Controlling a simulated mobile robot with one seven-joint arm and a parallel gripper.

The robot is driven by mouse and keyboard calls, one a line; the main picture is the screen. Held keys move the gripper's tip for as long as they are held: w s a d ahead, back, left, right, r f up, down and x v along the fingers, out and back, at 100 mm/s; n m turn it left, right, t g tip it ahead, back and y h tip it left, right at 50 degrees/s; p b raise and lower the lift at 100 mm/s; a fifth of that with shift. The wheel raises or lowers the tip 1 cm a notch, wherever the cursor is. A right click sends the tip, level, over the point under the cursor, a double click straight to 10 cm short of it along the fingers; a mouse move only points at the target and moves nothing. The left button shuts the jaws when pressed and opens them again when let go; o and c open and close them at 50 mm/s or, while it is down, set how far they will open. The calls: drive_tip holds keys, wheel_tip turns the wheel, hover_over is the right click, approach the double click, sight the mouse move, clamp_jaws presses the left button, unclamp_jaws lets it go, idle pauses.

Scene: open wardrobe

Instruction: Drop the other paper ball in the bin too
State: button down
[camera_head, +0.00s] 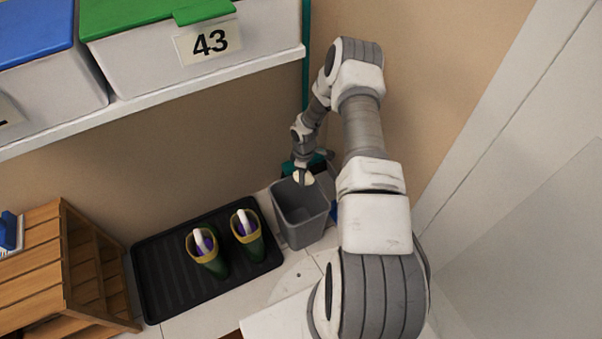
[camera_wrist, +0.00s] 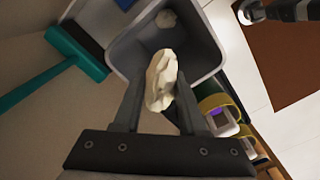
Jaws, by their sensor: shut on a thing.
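My gripper (camera_head: 303,178) is shut on a crumpled cream paper ball (camera_wrist: 161,80), which sits between the two fingers in the wrist view. In the head view the gripper and ball are over the top of the grey bin (camera_head: 301,226), near its back rim. In the wrist view the open bin (camera_wrist: 207,50) lies beyond the held ball. Another paper ball (camera_wrist: 166,19) is inside the bin, against its inner surface. The bin's inside is only partly visible in the head view.
A black tray (camera_head: 165,284) with green boots (camera_head: 248,240) stands left of the bin. A teal broom (camera_wrist: 78,58) is beside the bin. A wooden rack (camera_head: 38,262) is at the left. A white shelf (camera_head: 160,100) with lidded boxes hangs above.

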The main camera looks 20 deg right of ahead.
wheel_tip(320, 180, down, 6)
drive_tip(key=b, duration=0.3)
idle(0.3)
drive_tip(key=shift+c, duration=1.9)
unclamp_jaws()
drive_tip(key=shift+r, duration=0.1)
wheel_tip(320, 180, up, 17)
drive_tip(key=p, duration=0.5)
drive_tip(key=shift+r, duration=0.2)
drive_tip(key=shift+s, duration=0.1)
